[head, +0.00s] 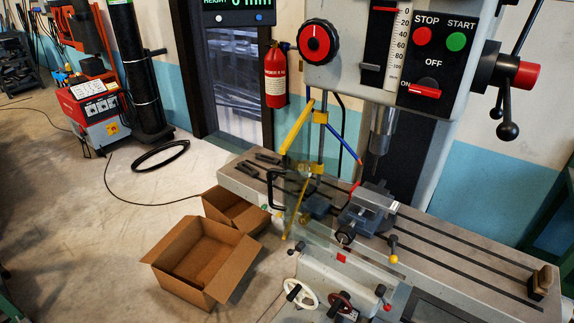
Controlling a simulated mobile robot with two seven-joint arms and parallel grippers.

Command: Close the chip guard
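The chip guard is a clear panel with yellow edging (296,127), on a drill press. It stands to the left of the spindle (381,128), swung away from it, and looks nearly edge-on. A yellow clamp (320,117) sits on a thin upright post beside it. A black handle (272,191) shows on the guard's left side. The vise (368,208) and the spindle are uncovered from the front. The clear panel's exact outline is hard to make out. Neither of my grippers is in view.
The slotted machine table (460,259) runs across below the spindle, with a brush (541,281) at its right end. Handwheels (300,293) stick out in front. Open cardboard boxes (201,256) stand on the floor at left. A feed lever (508,130) projects at right.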

